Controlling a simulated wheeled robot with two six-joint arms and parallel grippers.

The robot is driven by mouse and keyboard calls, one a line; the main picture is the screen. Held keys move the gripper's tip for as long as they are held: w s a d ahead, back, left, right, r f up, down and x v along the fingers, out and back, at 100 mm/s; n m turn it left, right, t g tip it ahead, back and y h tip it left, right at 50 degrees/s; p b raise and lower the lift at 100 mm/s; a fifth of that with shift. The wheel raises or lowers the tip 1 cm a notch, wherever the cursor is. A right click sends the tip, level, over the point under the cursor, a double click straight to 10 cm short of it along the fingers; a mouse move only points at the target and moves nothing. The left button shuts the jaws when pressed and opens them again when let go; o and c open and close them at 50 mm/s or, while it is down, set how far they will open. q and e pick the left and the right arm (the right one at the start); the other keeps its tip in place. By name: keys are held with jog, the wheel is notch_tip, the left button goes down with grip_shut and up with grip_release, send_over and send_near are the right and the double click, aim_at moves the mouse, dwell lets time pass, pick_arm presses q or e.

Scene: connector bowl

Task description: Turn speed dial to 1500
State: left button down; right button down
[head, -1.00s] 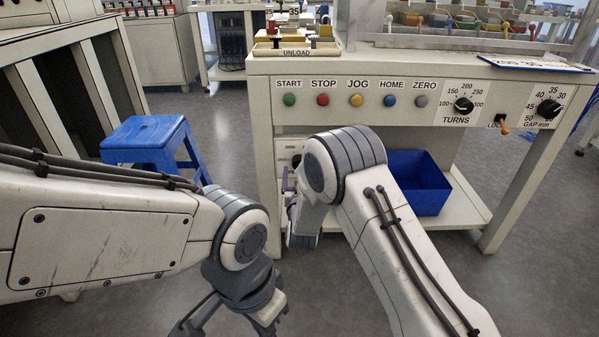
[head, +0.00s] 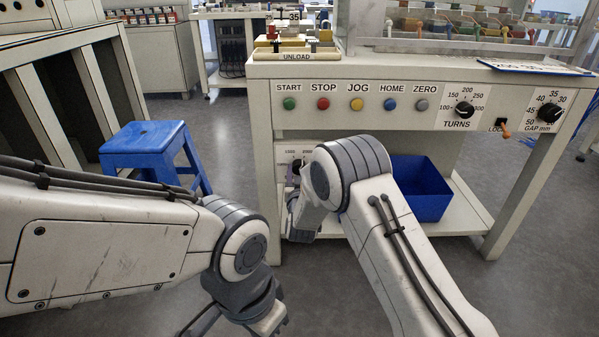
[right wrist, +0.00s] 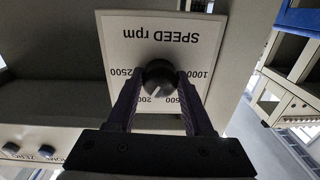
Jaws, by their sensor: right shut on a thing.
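The speed dial is a black knob (right wrist: 160,77) with a white pointer line on a white plate marked SPEED rpm (right wrist: 146,33), upside down in the right wrist view. My right gripper (right wrist: 161,84) has its two dark purple fingers on either side of the knob and is shut on it. The pointer points toward the 2000 mark; the fingers partly cover the 1500 and 2000 numbers. In the head view the dial plate (head: 285,158) shows low on the machine front, partly behind my right wrist. My left gripper (head: 235,332) is open and empty, low in the head view, fingertips cut off.
Above the dial are a row of coloured buttons (head: 357,104), the TURNS dial (head: 464,108), an orange-tipped lock lever (head: 505,130) and the GAP dial (head: 549,112). A blue bin (head: 425,190) is on the lower shelf. A blue stool (head: 143,138) stands left on open floor.

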jog(key=n+p, duration=0.2)
jog(key=n, duration=0.1)
jog(key=shift+r+p, duration=0.15)
jog(key=shift+p, duration=0.2)
jog(key=n+p, duration=0.2)
jog(key=shift+n, duration=0.4)
jog(key=n+p, duration=0.2)
jog(key=n, duration=0.1)
jog(key=shift+n+p, duration=0.5)
jog(key=shift+n, duration=0.8)
jog(key=shift+c, duration=1.4)
grip_release()
